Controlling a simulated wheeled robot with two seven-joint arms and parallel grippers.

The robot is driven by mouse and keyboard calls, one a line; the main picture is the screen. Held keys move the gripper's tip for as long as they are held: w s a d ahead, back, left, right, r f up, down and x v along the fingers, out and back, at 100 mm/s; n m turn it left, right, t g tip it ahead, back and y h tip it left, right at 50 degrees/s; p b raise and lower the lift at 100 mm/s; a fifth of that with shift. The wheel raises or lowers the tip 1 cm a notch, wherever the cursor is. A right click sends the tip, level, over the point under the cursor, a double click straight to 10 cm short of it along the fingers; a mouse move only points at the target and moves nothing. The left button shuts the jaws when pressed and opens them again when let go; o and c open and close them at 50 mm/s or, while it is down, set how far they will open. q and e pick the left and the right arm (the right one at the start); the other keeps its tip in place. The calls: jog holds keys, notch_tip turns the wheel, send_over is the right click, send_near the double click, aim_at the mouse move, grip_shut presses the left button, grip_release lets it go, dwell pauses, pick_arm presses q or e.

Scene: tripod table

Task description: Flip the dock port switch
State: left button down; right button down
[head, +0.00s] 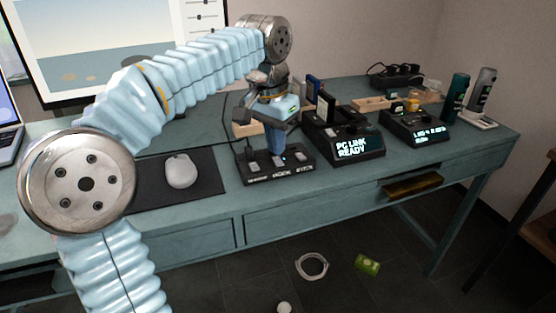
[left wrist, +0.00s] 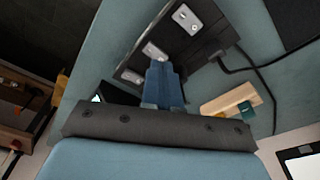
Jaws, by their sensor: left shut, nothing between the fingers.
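The dock switch box (head: 262,178) is a low black unit near the front of the teal desk, with pale port switches along its top and lettering on its front. My left gripper (head: 278,150) points down over the middle of this box. In the left wrist view the blue fingers (left wrist: 162,68) are together and empty, with their tips close to the middle switch (left wrist: 154,50). Whether they touch it I cannot tell. Another switch (left wrist: 186,18) shows clear of the fingers. My right gripper is out of view.
A docking unit (head: 362,148) reading "PC LINK READY" stands right of the box, with another display unit (head: 428,134) beyond it. A white mouse (head: 181,171) lies on a dark mat at left. A cable (left wrist: 250,66) leaves the box. Bottles (head: 481,93) stand far right.

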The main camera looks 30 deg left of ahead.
aim_at(276, 158)
pick_arm(q)
jog(key=shift+f+b, duration=0.5)
jog(key=shift+f, duration=0.3)
dwell(0.4)
jog(key=shift+r+p, duration=0.3)
notch_tip(276, 158, up, 2)
jog(key=shift+r+p, duration=0.2)
jog(key=shift+p, duration=1.05)
notch_tip(276, 158, up, 2)
jog(key=shift+r+p, duration=0.15)
jog(key=shift+p, duration=1)
jog(key=shift+r+p, duration=0.5)
jog(key=shift+r, duration=0.45)
jog(key=shift+f, duration=0.1)
